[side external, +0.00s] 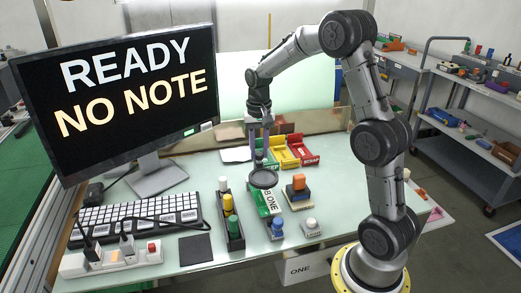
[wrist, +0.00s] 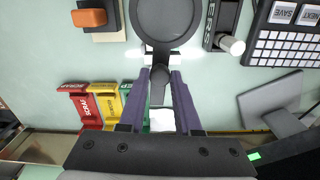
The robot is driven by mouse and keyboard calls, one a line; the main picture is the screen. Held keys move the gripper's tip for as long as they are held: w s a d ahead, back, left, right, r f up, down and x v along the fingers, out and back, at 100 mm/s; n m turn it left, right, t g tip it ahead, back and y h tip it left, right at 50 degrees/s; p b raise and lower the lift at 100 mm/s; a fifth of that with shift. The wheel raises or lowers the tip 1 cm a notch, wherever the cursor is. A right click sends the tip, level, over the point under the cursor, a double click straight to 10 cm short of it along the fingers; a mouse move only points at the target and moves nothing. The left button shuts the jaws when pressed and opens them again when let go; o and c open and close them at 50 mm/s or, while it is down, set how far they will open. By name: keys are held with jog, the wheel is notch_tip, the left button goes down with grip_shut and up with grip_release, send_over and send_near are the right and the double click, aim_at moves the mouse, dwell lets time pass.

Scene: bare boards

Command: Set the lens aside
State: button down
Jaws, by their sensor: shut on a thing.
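The lens, a round dark magnifying glass (side external: 264,178), hangs at my gripper (side external: 261,155) above the middle of the table in the side view. In the wrist view the lens (wrist: 165,18) fills the top centre, cut off by the frame edge. Its handle runs back between the purple fingers of my gripper (wrist: 160,66), which are shut on it. The lens covers part of a green and white labelled item (side external: 268,203); the gap between them is hard to judge.
Green, yellow and red trays (side external: 302,149) stand behind. A dark rack (side external: 233,233) of coloured pieces stands left of the lens, stacked blocks (side external: 298,190) right. Blue (side external: 277,227) and white (side external: 311,224) knobs stand in front. A monitor (side external: 120,95) and keyboard (side external: 135,218) occupy the left.

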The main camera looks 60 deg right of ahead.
jog(key=w+d+m, duration=0.1)
jog(key=w+m, duration=0.7)
jog(key=m, duration=1.1)
jog(key=shift+d+r, duration=0.15)
jog(key=shift+r, duration=0.05)
jog(key=shift+w, duration=0.15)
dwell(0.3)
jog(key=c, duration=0.8)
grip_release()
jog(key=shift+c, duration=0.2)
jog(key=shift+o, duration=1.2)
jog(key=shift+f, duration=0.1)
notch_tip(320, 180, up, 14)
